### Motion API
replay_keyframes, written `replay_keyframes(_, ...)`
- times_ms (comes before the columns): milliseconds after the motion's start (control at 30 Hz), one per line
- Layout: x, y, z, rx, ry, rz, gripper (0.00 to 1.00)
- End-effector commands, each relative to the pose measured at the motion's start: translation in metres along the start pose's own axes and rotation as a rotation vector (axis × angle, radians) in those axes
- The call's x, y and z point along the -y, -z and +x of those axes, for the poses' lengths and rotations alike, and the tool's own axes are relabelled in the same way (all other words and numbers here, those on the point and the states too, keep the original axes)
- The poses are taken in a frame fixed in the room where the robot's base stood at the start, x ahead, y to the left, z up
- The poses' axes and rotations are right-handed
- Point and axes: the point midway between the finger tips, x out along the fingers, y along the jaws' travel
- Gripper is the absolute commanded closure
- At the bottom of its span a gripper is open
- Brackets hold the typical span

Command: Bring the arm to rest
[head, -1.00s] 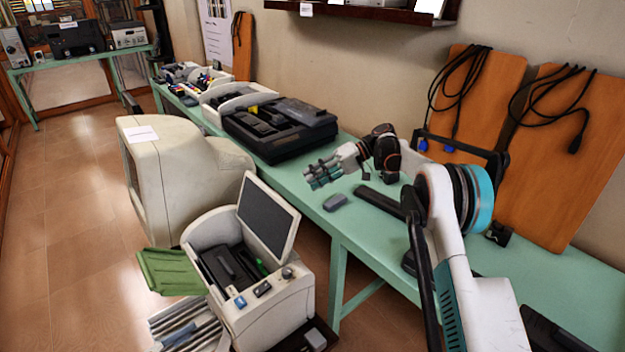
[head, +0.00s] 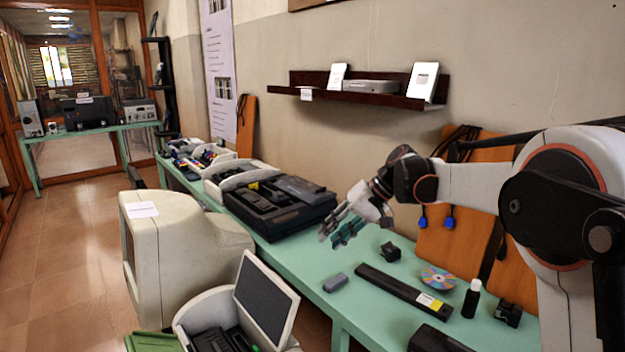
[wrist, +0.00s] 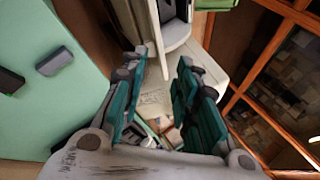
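My gripper (head: 341,228) is in the air above the green table (head: 362,262), left of my arm's white and black links. In the wrist view its two teal-padded fingers (wrist: 160,95) stand apart with nothing between them. Beyond the gap lie the floor-side machines, out of reach of the fingers. A small grey box (head: 335,282) lies on the table below the gripper; it also shows in the wrist view (wrist: 54,61).
On the table are a black bar (head: 400,288), a disc (head: 437,278), a dark bottle (head: 471,298) and a black tray (head: 280,205). A dark wall shelf (head: 362,93) hangs behind. A beige monitor (head: 180,250) and a screened machine (head: 265,300) stand in front of the table.

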Motion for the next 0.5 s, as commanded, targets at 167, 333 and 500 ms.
replay_keyframes(167,0.009,-0.045,-0.030,-0.055,-0.108,0.016,0.72)
replay_keyframes(333,0.011,-0.092,-0.053,-0.109,-0.209,0.025,0.72)
replay_keyframes(500,0.007,-0.142,-0.072,-0.166,-0.308,0.026,0.72)
